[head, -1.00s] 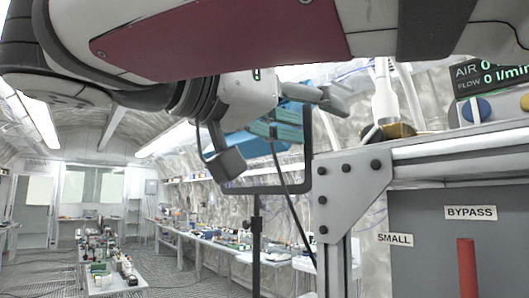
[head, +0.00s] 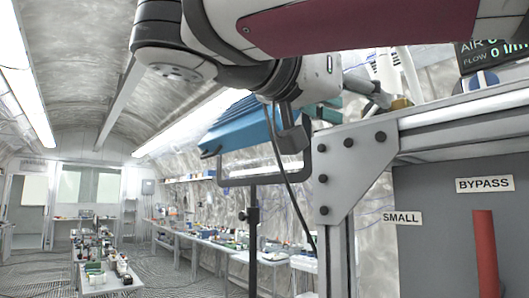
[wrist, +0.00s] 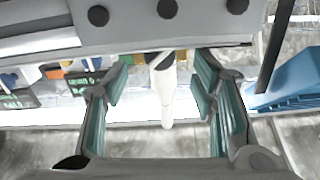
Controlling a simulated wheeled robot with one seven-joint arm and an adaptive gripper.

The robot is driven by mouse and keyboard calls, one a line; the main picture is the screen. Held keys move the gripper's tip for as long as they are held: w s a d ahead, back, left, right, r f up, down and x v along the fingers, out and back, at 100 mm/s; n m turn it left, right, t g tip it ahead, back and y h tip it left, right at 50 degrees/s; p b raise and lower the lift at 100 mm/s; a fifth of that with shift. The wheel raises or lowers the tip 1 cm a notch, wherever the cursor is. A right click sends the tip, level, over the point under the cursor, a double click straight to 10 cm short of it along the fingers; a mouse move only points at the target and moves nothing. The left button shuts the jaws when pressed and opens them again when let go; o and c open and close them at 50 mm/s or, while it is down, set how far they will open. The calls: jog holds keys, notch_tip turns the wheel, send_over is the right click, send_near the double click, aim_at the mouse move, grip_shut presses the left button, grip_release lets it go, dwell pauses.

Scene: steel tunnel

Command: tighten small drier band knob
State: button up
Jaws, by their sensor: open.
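My gripper (head: 350,97) is open and empty at the upper right of the head view, above the bench frame and partly covered by my arm. In the wrist view its teal-padded fingers (wrist: 160,82) stand apart on either side of a white upright part (wrist: 166,90). Whether they touch it cannot be told. White upright parts (head: 388,72) with a brass-coloured base (head: 401,103) also show beyond the gripper in the head view. I cannot make out the small drier band knob in either view.
A grey bolted bracket (head: 345,170) and bench frame stand just below my gripper. A blue object (head: 235,125) is left of it. A BYPASS label (head: 484,184), red bar (head: 485,250) and display (head: 490,52) are at right. Benches with clutter (head: 105,260) lie farther back.

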aim_at(373, 113)
jog(key=shift+x, duration=2.35)
jog(key=c, duration=1.1)
